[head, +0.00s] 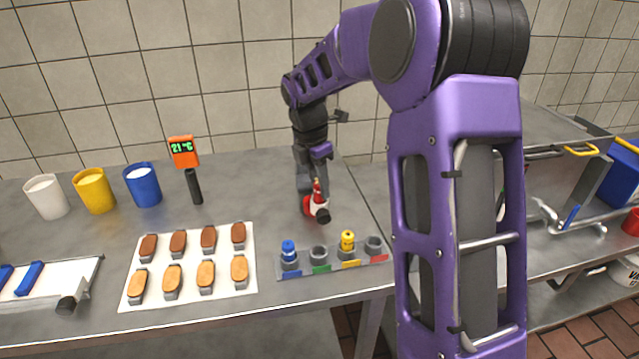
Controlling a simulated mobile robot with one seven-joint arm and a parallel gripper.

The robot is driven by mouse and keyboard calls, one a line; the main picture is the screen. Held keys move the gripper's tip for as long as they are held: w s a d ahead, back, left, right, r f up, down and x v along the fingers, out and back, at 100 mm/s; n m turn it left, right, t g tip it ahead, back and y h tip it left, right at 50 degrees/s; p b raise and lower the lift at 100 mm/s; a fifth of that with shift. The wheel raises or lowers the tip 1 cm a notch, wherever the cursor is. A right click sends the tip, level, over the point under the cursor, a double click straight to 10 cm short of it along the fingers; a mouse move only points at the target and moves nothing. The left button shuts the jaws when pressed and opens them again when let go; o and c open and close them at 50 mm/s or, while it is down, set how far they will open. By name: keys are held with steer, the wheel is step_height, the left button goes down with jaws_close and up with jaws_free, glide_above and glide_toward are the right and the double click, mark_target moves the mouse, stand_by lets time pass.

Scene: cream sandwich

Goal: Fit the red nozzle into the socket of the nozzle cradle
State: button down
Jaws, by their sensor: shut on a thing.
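The nozzle cradle (305,270) lies near the front edge of the table, with a row of sockets over coloured labels. A blue nozzle (288,248) stands in the blue-labelled socket and a yellow nozzle (347,240) in the yellow-labelled one. The green-labelled socket (319,254) and the red-labelled socket (374,245) look empty. My gripper (314,186) is behind the cradle, pointing down, and shut on the red nozzle (318,189). Just below it is a red and white body with a dark end (316,208); whether it touches the nozzle I cannot tell. The fingertips are partly hidden.
A white mat (196,264) with several oblong pastries lies left of the cradle. White (47,196), yellow (94,190) and blue (142,184) cups and a thermometer display (184,152) stand behind. A tray (45,290) is far left. My arm hides the table right of the cradle.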

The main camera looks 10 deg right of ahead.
mark_target(313, 202)
steer(key=c, duration=0.9)
jaws_free()
steer(key=shift+s+f, duration=0.1)
steer(key=shift+f, duration=0.15)
steer(key=r, duration=0.4)
steer(key=a+r+p, duration=0.1)
steer(key=r, duration=0.3)
steer(key=r+p, duration=0.1)
steer(key=r, duration=0.3)
steer(key=shift+s+a+r, duration=0.25)
steer(key=shift+a+r, duration=0.1)
steer(key=shift+a, duration=0.05)
